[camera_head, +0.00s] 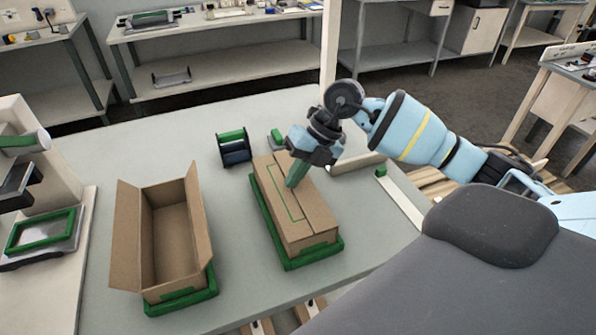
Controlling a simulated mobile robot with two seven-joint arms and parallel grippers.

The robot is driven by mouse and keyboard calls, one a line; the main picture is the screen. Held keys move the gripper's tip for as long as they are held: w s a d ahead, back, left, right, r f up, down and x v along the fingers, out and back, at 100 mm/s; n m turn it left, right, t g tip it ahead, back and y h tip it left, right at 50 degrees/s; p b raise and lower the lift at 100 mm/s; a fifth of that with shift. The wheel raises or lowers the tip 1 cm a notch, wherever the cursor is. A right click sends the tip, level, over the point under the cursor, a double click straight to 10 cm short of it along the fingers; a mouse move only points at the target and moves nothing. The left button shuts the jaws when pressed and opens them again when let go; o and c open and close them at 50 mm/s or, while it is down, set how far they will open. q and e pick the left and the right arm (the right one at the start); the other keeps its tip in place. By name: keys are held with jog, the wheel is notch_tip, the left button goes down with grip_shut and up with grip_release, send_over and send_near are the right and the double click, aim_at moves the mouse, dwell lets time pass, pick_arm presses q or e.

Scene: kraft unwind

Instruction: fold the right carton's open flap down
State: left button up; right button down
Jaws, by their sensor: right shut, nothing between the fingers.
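The right carton (305,212) is a brown box in a green tray (318,249), in the middle of the head view. Its top looks flat, with flaps lying down and a seam along it. My right gripper (292,184) is shut and empty, its green fingertips pointing down at the carton's top near the seam. Whether they touch the cardboard I cannot tell. The left carton (168,234) stands open and empty in another green tray (184,302), its long side flaps raised. My left gripper is not in view.
A tape dispenser (234,148) with green parts and a small green-and-grey object (277,138) stand behind the cartons. A pale upright post (331,45) rises at the table's far edge. A machine with a green frame (40,232) is at the left. Bare table lies between the cartons.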

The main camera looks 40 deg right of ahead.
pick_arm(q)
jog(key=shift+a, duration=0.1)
pick_arm(e)
jog(key=shift+a, duration=0.15)
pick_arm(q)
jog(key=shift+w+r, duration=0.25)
pick_arm(e)
jog(key=shift+s+d+r, duration=0.2)
jog(key=shift+d+r, duration=0.1)
jog(key=shift+d, duration=0.45)
